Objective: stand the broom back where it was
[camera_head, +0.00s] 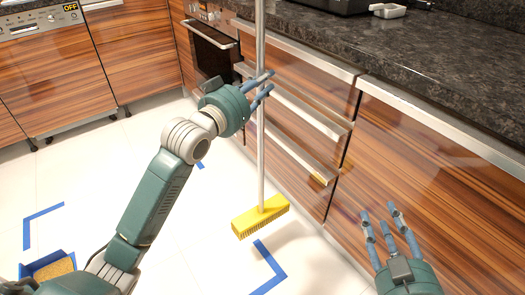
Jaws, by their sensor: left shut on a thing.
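The broom has a long grey handle (261,150) and a yellow brush head (260,216). It stands close to upright, with the head low near the white floor; I cannot tell whether it touches. My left gripper (264,90) is shut on the handle's upper part, and the handle's top runs out of the picture. My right gripper (387,225) is at the lower right, apart from the broom, with its fingers spread and nothing between them.
Wooden cabinets with drawers (300,105) under a dark countertop (400,60) stand right behind the broom. Blue tape corners (268,262) mark the floor near the brush head and at left (35,218). A blue container (48,265) is at lower left. The middle floor is clear.

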